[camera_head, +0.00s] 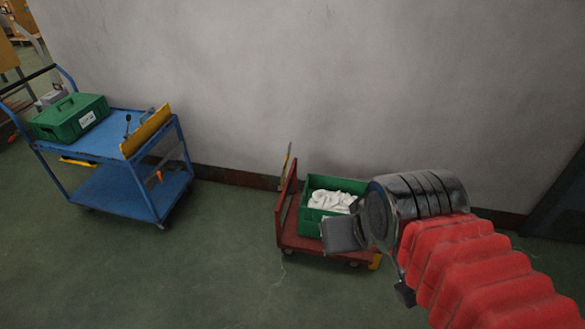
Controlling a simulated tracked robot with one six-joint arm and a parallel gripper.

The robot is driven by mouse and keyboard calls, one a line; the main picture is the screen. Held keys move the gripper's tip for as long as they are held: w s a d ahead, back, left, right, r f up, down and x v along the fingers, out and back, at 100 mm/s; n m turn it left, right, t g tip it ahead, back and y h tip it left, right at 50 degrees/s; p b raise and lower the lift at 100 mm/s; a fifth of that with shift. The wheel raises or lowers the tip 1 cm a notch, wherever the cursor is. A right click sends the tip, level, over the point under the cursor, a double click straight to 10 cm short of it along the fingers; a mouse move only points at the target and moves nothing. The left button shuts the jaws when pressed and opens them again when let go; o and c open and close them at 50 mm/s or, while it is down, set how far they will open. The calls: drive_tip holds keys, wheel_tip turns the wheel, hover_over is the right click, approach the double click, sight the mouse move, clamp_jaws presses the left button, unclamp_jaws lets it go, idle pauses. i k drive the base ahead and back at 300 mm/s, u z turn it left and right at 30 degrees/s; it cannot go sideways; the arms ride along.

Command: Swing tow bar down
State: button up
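A low red cart (291,240) stands on the floor near the wall, right of centre. At its left end is an upright red frame (286,198). A thin upright bar (287,158), likely the tow bar, rises above that end with a yellowish edge. A green crate (342,183) of white socks (332,201) sits on the cart. My gripper (341,235), at the end of my red-sleeved arm, appears as a dark grey block in front of the cart's right part, apart from the bar.
A blue two-tier trolley (112,151) stands on the left, carrying a green case (70,117) and a yellow panel (146,131). A grey wall (300,80) runs behind both. Green floor (215,275) is clear between them and in front.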

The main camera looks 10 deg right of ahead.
sight(283, 172)
drive_tip(key=u, duration=0.5)
drive_tip(key=i, duration=1.05)
drive_tip(key=u, duration=0.5)
drive_tip(key=i, duration=1)
drive_tip(key=z, duration=0.15)
